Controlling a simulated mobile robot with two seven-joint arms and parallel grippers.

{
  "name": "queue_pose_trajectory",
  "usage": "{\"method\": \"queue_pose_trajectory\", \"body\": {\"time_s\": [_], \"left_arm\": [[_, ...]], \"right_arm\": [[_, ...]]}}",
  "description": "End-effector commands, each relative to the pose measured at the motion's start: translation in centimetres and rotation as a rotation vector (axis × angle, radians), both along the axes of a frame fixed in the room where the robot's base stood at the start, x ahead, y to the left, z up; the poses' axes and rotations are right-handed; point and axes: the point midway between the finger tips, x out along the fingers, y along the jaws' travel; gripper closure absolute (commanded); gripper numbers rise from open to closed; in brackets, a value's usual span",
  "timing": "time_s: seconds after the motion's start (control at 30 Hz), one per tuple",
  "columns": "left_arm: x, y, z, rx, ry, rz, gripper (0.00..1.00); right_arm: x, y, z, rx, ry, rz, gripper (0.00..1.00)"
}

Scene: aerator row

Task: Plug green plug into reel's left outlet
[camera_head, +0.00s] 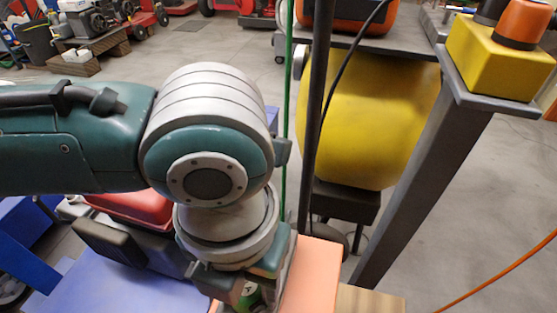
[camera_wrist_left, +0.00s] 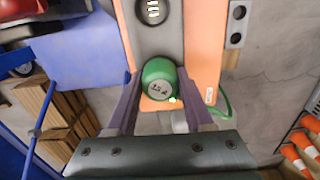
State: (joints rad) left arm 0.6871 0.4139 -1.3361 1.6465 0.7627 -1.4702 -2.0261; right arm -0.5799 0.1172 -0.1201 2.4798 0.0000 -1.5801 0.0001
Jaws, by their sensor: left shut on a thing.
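The green plug (camera_wrist_left: 158,79) is between the two fingers of my left gripper (camera_wrist_left: 159,92) in the left wrist view, with its round end facing the camera. The fingers are shut on it. In the head view a bit of the green plug (camera_head: 251,294) shows under my left wrist; most of the gripper is hidden there. The orange reel body (camera_wrist_left: 204,48) lies beyond the plug, with a dark grey strip (camera_wrist_left: 154,38) that bears a pale outlet-like face (camera_wrist_left: 152,11) at the top edge. I cannot tell which outlet this is. The plug's prongs are hidden. My right gripper is not in view.
A green cable (camera_head: 287,120) runs upright beside a dark post (camera_head: 316,120) in the head view. A yellow tank (camera_head: 368,120) on a dark frame (camera_head: 425,180) stands to the right. A blue surface (camera_head: 95,285) is at lower left. Traffic cones (camera_wrist_left: 301,148) stand at lower right in the wrist view.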

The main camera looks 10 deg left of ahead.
Motion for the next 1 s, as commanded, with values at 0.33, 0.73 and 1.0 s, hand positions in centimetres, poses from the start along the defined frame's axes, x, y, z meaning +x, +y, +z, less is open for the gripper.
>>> {"method": "queue_pose_trajectory", "body": {"time_s": [0.33, 0.73, 1.0], "left_arm": [[0.0, 0.0, -0.7, -0.001, 0.000, -0.001, 0.43], [0.0, 0.0, -0.7, 0.000, 0.000, 0.000, 0.13], [0.1, 0.0, 1.2, -0.002, -0.002, -0.002, 0.13]], "right_arm": [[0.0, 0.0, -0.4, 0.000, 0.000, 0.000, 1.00], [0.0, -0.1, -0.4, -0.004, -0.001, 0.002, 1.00], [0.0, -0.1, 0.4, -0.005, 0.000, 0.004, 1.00]]}}
